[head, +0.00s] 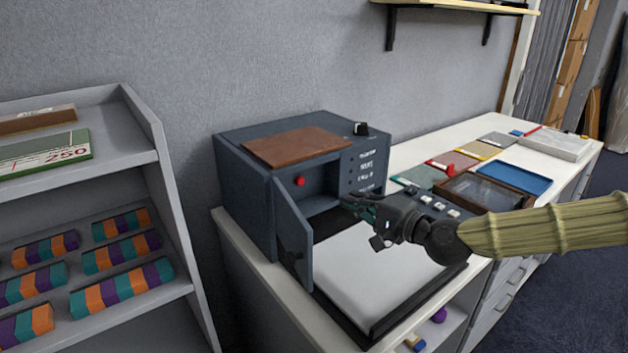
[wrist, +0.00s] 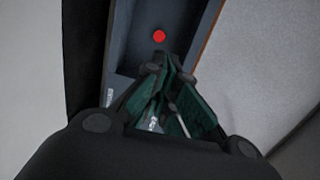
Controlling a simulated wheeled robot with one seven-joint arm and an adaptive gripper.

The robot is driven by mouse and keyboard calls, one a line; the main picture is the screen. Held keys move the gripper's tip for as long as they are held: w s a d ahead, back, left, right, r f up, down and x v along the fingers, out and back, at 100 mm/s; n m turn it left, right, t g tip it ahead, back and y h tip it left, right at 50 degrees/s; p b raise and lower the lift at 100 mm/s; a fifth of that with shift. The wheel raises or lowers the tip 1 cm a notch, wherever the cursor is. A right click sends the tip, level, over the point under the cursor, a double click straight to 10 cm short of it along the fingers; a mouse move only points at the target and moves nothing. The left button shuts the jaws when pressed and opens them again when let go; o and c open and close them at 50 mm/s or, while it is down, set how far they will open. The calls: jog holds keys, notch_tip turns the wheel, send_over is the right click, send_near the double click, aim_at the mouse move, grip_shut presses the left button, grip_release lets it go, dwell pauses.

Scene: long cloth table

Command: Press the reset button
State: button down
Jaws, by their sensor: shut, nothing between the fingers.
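A red round button (head: 299,181) is on the inner back wall of a dark blue-grey box (head: 245,191), whose door (head: 292,232) stands open toward the front. I take it for the reset button; no label on it is readable. My gripper (head: 349,203) is shut and empty at the right side of the box's opening, to the right of the button. In the wrist view the button (wrist: 159,36) shows a little beyond the shut fingertips (wrist: 166,62), with a visible gap between them.
A brown board (head: 297,146) lies on the box. A white pad in a black tray (head: 375,325) lies in front. A wooden glass-topped case (head: 487,192) and coloured panels lie to the right. A grey shelf (head: 150,135) with striped blocks stands left.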

jog(key=p, duration=0.3)
send_near(300, 181)
jog(key=w+a, duration=0.1)
jog(key=w, duration=0.1)
jog(key=w+a, duration=0.1)
jog(key=w, duration=0.1)
jog(key=w+a+f, duration=0.1)
jog(key=w, duration=0.1)
jog(key=shift+w, duration=0.3)
